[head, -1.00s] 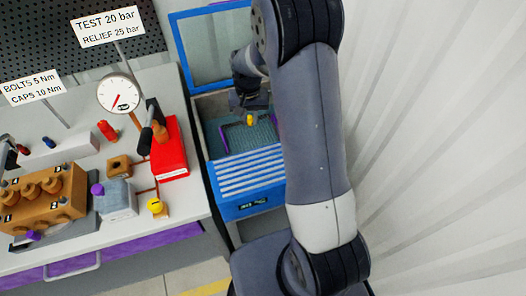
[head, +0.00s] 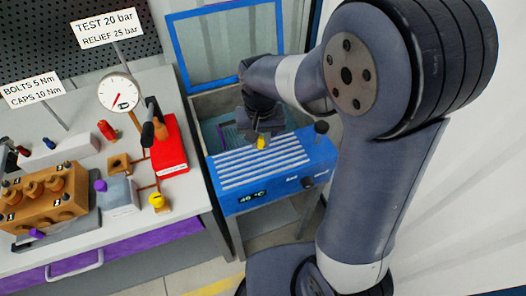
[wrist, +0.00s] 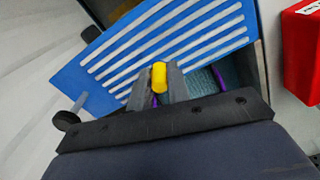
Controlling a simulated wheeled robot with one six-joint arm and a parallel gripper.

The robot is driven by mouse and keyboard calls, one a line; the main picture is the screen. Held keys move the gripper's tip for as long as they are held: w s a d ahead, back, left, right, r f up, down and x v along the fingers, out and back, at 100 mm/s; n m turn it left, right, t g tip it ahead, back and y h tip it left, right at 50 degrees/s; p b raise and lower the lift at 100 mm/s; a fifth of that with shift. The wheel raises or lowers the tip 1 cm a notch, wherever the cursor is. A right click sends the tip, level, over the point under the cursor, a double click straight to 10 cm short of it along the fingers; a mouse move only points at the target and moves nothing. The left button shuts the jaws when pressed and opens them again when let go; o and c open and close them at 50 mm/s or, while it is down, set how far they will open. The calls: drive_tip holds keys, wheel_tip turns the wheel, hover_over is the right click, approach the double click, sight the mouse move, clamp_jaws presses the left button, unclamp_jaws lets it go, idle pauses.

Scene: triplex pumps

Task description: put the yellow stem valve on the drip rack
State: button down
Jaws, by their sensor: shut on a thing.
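My gripper (head: 262,138) is shut on the yellow stem valve (head: 262,143). The valve also shows in the wrist view (wrist: 159,76), between the fingertips, with its lower part hidden by the fingers. The drip rack (head: 262,165) is the row of pale ribs on top of the blue washer. In the head view the gripper and valve appear over the rack's far edge. In the wrist view the ribs of the rack (wrist: 190,30) lie just beyond the valve. I cannot tell the height of the valve above them.
The washer's blue lid (head: 228,45) stands open behind its basin, which holds a purple-edged basket. A black knob (head: 321,127) sticks up at the rack's right. Left is the bench with a red box (head: 168,147) and another yellow-topped part (head: 156,201).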

sight(261, 158)
drive_tip(key=shift+f, duration=2.55)
drive_tip(key=shift+f, duration=0.1)
drive_tip(key=shift+f, duration=0.15)
drive_tip(key=c, duration=1.3)
unclamp_jaws()
drive_tip(key=shift+c, duration=0.2)
wheel_tip(261, 158, up, 13)
drive_tip(key=shift+f, duration=0.2)
